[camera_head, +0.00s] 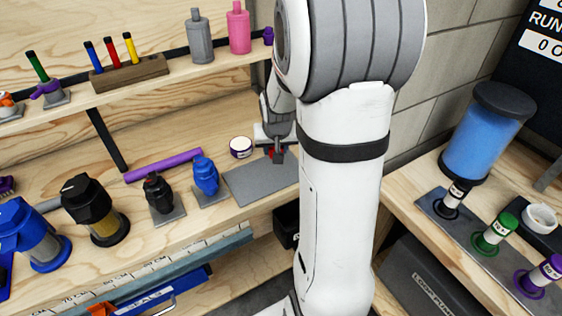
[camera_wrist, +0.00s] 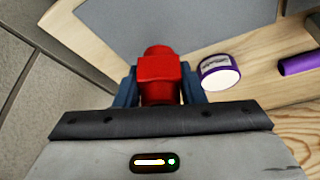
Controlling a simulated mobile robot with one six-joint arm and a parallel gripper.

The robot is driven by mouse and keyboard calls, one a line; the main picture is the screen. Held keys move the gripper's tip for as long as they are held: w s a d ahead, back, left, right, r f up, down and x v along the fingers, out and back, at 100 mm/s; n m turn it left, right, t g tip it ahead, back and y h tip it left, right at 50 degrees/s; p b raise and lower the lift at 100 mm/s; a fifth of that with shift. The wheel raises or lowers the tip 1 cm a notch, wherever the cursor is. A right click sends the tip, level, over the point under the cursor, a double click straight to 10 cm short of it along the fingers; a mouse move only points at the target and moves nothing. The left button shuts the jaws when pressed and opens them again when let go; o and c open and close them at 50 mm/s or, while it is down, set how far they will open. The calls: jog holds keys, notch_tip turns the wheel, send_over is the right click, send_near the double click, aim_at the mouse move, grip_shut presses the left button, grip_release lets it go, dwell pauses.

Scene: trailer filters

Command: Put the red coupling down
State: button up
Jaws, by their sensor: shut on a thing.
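The red coupling (camera_wrist: 158,75) is between the two fingers of my gripper (camera_wrist: 160,88) in the wrist view. In the head view my gripper (camera_head: 277,150) is low over the wooden bench, at the back edge of a grey mat (camera_head: 258,182). Only a small bit of red shows there, and my arm hides the mat's right side. The jaws are shut on the coupling. I cannot tell whether the coupling touches the surface below. The mat also shows in the wrist view (camera_wrist: 185,25), beyond the coupling.
A white-topped purple tub (camera_head: 241,147) stands just left of my gripper. A purple rod (camera_head: 163,165) lies farther left. A blue coupling (camera_head: 205,176) and a black one (camera_head: 158,193) stand left of the mat. A shelf (camera_head: 190,72) with bottles runs above the bench.

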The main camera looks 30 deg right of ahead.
aim_at(275, 171)
jog(key=shift+a+f, duration=0.2)
jog(key=shift+f, duration=2.35)
jog(key=shift+f, duration=0.15)
jog(key=o, duration=1.1)
jog(key=shift+c, duration=0.2)
